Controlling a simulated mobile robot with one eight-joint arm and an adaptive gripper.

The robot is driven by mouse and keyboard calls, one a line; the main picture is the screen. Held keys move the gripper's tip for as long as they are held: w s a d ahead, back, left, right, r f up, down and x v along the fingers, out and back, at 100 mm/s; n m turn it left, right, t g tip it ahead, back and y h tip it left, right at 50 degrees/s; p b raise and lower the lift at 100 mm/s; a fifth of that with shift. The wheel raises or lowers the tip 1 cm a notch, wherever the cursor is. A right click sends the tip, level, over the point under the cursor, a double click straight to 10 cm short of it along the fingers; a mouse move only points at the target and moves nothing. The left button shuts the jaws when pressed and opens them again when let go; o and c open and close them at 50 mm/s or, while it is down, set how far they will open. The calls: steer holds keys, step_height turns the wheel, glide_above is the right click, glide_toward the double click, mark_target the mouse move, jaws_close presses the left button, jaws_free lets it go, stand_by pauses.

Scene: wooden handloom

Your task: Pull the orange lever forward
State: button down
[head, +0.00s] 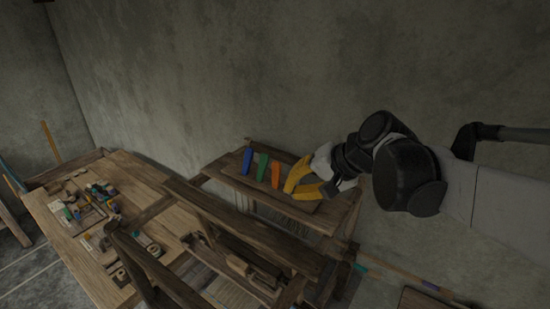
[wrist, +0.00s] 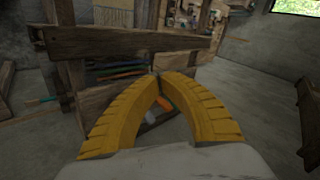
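The orange lever (head: 276,176) stands upright on the wooden loom's top board, at the right end of a row with a green lever (head: 262,166) and a blue lever (head: 247,159). My gripper (head: 290,192) is just right of the orange lever, with its yellow fingers curved together at the tips. In the wrist view the fingertips (wrist: 159,76) meet or nearly meet, and nothing shows held between them. A small orange patch (wrist: 165,103) shows through the arch between the fingers; I cannot tell whether it is the lever. Whether a finger touches the lever is unclear.
The loom's dark wooden beams (head: 240,229) lie in front of the levers. A wooden table (head: 85,255) with several small tools and spools stands at the left. A grey wall (head: 270,80) rises behind the loom.

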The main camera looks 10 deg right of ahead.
steer(key=shift+s+r+n+h+p, duration=0.2)
steer(key=shift+s+p, duration=0.1)
steer(key=shift+s, duration=0.35)
steer(key=shift+s+r+n+h+p, duration=0.2)
steer(key=shift+s+p, duration=0.05)
steer(key=shift+s, duration=0.35)
steer(key=w+d+f+m+g+h, duration=0.1)
steer(key=w+d+m+g+h, duration=0.1)
steer(key=w, duration=1.3)
steer(key=w+d+f+m+g+h+b, duration=0.1)
steer(key=w+h, duration=0.4)
steer(key=w, duration=1.1)
steer(key=shift+d+f+m+g, duration=0.25)
steer(key=shift+d+m+g, duration=0.25)
steer(key=shift+d+m, duration=0.2)
